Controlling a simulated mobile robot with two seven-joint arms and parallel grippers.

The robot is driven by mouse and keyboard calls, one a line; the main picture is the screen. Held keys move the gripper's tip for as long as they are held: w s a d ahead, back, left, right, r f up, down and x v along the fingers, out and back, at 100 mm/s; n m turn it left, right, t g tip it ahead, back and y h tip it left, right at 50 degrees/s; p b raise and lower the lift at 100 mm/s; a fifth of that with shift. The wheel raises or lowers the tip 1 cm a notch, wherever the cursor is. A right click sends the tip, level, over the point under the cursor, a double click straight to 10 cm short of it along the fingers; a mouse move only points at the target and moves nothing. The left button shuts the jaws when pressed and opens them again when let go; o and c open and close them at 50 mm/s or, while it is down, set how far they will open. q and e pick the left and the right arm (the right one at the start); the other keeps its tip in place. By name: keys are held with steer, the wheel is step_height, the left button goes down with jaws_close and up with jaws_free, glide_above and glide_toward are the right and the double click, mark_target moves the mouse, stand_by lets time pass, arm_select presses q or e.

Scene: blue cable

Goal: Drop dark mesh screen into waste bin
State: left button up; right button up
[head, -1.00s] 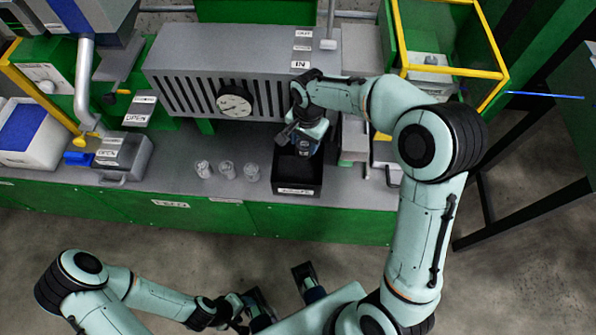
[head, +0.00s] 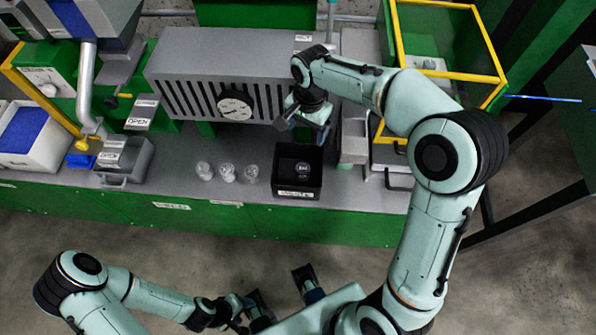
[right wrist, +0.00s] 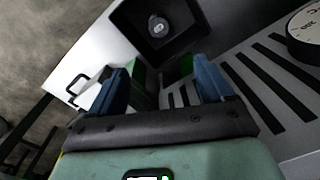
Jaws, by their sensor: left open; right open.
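The black waste bin (head: 313,184) stands open on the bench, with a white label on its front. A small dark round piece (head: 302,167) with a pale label lies inside on its floor; it appears to be the mesh screen, but the mesh is too small to make out. The right wrist view also shows the piece (right wrist: 157,26) in the bin (right wrist: 124,22). My right gripper (head: 307,122) is open and empty, above and behind the bin. Its two blue fingers (right wrist: 162,90) are apart in the right wrist view. My left gripper (head: 282,296) is open, low in front of the bench.
Several clear glass jars (head: 228,173) stand left of the bin. A grey slotted machine with a dial (head: 235,106) is close behind. A grey box with a handle (head: 125,160) stands farther left, and a yellow-framed case (head: 450,73) is at the right.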

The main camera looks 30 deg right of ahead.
step_height(320, 180, up, 6)
steer(key=shift+r+p, duration=0.15)
steer(key=shift+p, duration=0.2)
steer(key=shift+s, duration=0.1)
